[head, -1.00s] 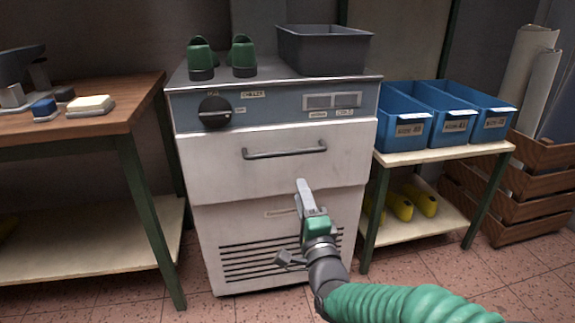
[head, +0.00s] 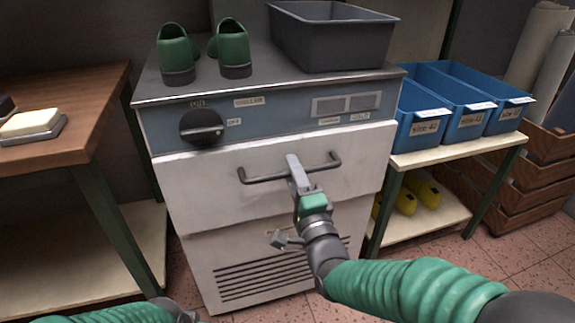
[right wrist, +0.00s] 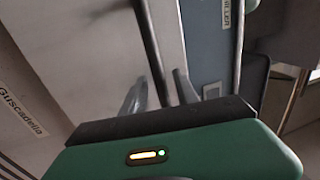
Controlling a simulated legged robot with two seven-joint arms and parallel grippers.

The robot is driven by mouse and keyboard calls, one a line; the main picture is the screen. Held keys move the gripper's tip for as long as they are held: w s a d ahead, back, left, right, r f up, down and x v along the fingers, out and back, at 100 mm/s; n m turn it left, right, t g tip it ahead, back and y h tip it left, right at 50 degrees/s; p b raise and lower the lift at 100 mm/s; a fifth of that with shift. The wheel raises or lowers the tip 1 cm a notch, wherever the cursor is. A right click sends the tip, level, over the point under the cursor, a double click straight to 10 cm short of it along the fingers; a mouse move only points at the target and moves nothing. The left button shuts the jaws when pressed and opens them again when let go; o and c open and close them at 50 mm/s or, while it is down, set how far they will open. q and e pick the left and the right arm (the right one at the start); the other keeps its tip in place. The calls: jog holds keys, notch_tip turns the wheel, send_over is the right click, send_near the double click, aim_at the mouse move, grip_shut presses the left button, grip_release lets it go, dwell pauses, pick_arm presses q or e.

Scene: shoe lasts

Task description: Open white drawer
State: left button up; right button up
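The white drawer (head: 225,197) is the pale front panel of the cabinet, with a dark horizontal bar handle (head: 262,179). The drawer looks closed. My right gripper (head: 294,168) is at the middle of the handle, with its visible finger overlapping the bar. In the right wrist view the handle (right wrist: 154,45) runs between the two fingers of my right gripper (right wrist: 161,80), which look apart with a small gap beside the bar. Whether a finger touches the bar is unclear. Only part of my left arm shows at the bottom left of the head view; its gripper is out of view.
Green shoe lasts (head: 232,46) and a grey bin (head: 335,40) stand on the cabinet. A knob (head: 201,127) sits above the drawer. A wooden table (head: 75,100) is left, and blue bins (head: 425,112) on a shelf are right. Floor shows in front.

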jog(key=shift+d, duration=0.2)
jog(key=shift+c, duration=0.5)
jog(key=shift+a, duration=0.15)
grip_shut()
jog(key=shift+s+f, duration=0.15)
jog(key=shift+f, duration=0.05)
dwell(0.3)
